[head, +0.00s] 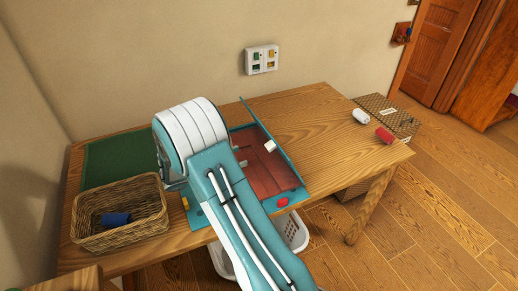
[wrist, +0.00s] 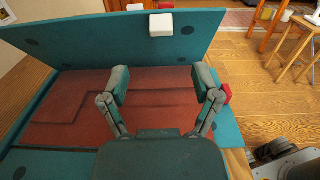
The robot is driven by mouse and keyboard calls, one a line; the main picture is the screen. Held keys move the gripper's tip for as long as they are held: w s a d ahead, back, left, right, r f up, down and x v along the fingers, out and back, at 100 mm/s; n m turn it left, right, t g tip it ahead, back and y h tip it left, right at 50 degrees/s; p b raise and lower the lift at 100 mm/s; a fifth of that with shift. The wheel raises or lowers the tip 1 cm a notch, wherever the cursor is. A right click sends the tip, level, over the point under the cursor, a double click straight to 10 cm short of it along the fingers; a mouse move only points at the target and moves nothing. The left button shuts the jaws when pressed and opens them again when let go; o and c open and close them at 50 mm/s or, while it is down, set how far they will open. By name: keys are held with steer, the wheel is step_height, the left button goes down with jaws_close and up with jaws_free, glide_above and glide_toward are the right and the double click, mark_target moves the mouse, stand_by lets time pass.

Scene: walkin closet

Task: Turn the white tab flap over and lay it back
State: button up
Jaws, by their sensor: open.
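The white tab flap (wrist: 110,38) is a teal panel standing raised along the far side of a reddish-brown panel (wrist: 60,108) in the wrist view. Its white tab (wrist: 161,24) sits near the flap's upper edge. In the head view the flap (head: 288,162) is a thin, steep strip at the right of the reddish panel, with the white tab (head: 270,146) on its left. My gripper (wrist: 160,84) is open and empty over the reddish panel, its fingers apart from the white tab. In the head view my arm hides the gripper.
A red tab (head: 283,202) is on the teal board's near edge. A wicker basket (head: 145,235) with a blue roll (head: 116,219) stands left, near a green mat (head: 118,160). White (head: 360,116) and red (head: 384,135) rolls lie right. The table (head: 330,125) is clear between.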

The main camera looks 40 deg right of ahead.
mark_target(270, 145)
steer(key=x, duration=1)
steer(key=shift+s+d, duration=0.1)
steer(key=shift+d, duration=0.15)
jaws_close()
